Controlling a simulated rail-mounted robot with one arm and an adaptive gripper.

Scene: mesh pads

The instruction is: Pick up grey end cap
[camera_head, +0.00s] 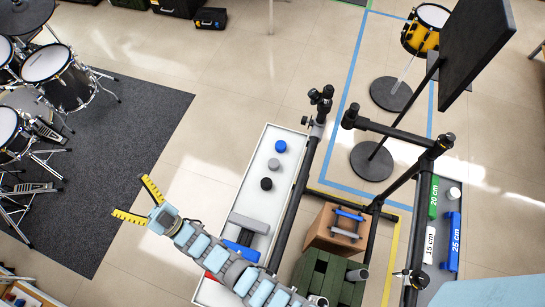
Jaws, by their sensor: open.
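The grey end cap (273,163) is a small round piece on a long white-rimmed tray (252,190). It sits in a row between a blue cap (280,146) and a black cap (266,184), apart from both. My gripper (129,195) has two yellow fingers with dark marks, spread wide apart. It is open and empty, left of the tray and well away from the grey cap. In this view it appears over the pale floor near the dark mat's edge. Its height cannot be told.
A grey bar (249,222) and a blue bar (241,250) lie lower on the tray, beside my arm. A black pole frame (300,186) runs along the tray's right side. A drum kit (62,80) stands on the dark mat (140,110). A brown box (322,228) stands right of the poles.

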